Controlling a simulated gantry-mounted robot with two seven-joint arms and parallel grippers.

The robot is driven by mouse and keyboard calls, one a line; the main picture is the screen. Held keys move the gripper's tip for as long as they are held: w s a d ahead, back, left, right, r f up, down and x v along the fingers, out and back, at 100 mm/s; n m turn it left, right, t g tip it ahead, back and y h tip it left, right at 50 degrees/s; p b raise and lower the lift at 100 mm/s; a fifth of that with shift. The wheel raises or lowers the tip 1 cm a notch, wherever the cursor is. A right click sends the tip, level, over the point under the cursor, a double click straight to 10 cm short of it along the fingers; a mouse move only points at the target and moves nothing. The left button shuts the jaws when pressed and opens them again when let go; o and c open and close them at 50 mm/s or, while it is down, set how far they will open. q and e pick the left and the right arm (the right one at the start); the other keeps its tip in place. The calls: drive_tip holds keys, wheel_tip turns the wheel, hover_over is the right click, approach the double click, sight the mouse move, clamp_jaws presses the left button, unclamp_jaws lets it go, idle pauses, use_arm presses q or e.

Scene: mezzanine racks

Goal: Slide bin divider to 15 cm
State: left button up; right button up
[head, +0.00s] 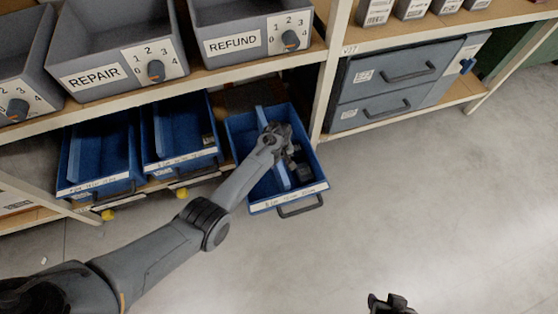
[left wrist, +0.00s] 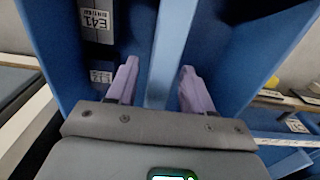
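The blue bin (head: 318,187) on the right of the lower shelf is pulled out towards me. A light-blue divider (head: 284,178) runs lengthwise inside it. My left gripper (head: 280,148) is down at this bin, over the divider. In the left wrist view the divider (left wrist: 170,45) stands between the two fingers of my left gripper (left wrist: 160,85), with a gap visible on both sides. Part of the divider is hidden by the gripper in the head view. My right gripper (head: 390,303) shows only partly at the bottom edge, and its fingers are unclear.
Dark boxes (head: 303,172) lie in the bin right of the divider. Two more blue bins (head: 100,150) (head: 180,135) stand to the left. Grey REPAIR (head: 95,77) and REFUND (head: 232,42) bins are above. Grey drawers (head: 385,88) stand right. The floor (head: 430,190) is clear.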

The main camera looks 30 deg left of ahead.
use_arm(q)
drive_tip(key=shift+r, duration=0.1)
wheel_tip(320, 180, up, 9)
drive_tip(key=p, duration=0.6)
drive_tip(key=shift+r, duration=0.15)
drive_tip(key=shift+r+p, duration=0.4)
drive_tip(key=shift+r, duration=0.25)
